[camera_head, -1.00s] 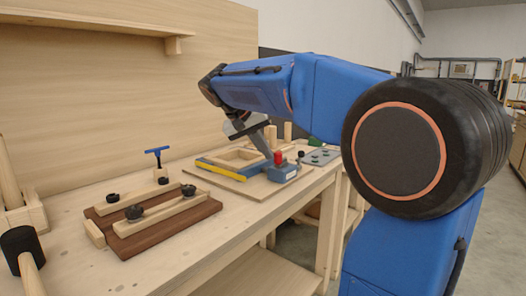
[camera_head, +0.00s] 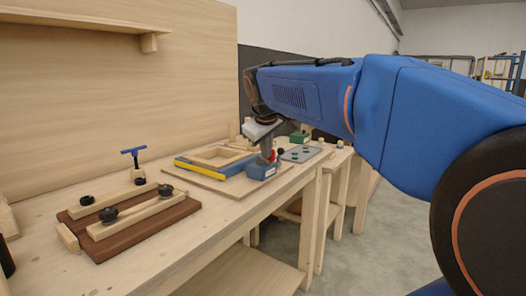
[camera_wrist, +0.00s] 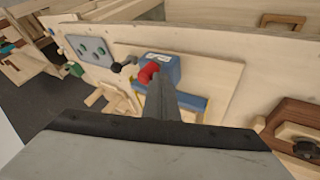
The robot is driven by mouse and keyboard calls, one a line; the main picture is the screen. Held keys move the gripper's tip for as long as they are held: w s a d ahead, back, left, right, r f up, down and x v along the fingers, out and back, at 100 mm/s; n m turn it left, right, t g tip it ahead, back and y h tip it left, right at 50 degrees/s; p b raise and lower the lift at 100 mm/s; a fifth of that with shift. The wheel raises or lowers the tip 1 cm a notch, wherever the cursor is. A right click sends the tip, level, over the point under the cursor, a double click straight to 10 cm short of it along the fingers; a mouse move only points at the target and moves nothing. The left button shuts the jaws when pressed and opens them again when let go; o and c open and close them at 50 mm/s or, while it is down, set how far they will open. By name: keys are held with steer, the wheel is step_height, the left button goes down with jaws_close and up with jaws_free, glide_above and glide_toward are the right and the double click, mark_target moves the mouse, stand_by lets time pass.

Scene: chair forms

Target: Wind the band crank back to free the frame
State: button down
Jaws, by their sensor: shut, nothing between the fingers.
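The blue band crank box (camera_head: 261,171) sits at the near right corner of a wooden board on the bench; it also shows in the wrist view (camera_wrist: 168,66). It has a red knob (camera_wrist: 148,72) and a black ball handle (camera_wrist: 117,67). The wooden frame (camera_head: 218,155) lies on the board, with a yellow and blue strip (camera_head: 205,170) along its near side. My gripper (camera_head: 267,156) is shut and points down at the box; in the wrist view its fingertips (camera_wrist: 160,82) overlap the red knob. I cannot tell whether they touch.
A grey plate with green dots (camera_head: 301,153) lies to the right of the board. A dark red-brown board with clamped wooden strips (camera_head: 130,228) lies at the near left, with a blue T-handle (camera_head: 133,152) behind it. A shelf (camera_head: 85,17) hangs above. Bare bench lies between the boards.

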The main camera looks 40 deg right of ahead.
steer(key=shift+s+d, duration=0.25)
steer(key=shift+d, duration=0.45)
steer(key=shift+s+d, duration=0.2)
steer(key=shift+d, duration=0.45)
steer(key=w+d+n+y, duration=0.4)
steer(key=d+n+y, duration=0.3)
steer(key=n, duration=0.5)
steer(key=shift+d+t+y, duration=0.3)
steer(key=shift+d+t, duration=0.1)
steer(key=shift+d, duration=0.55)
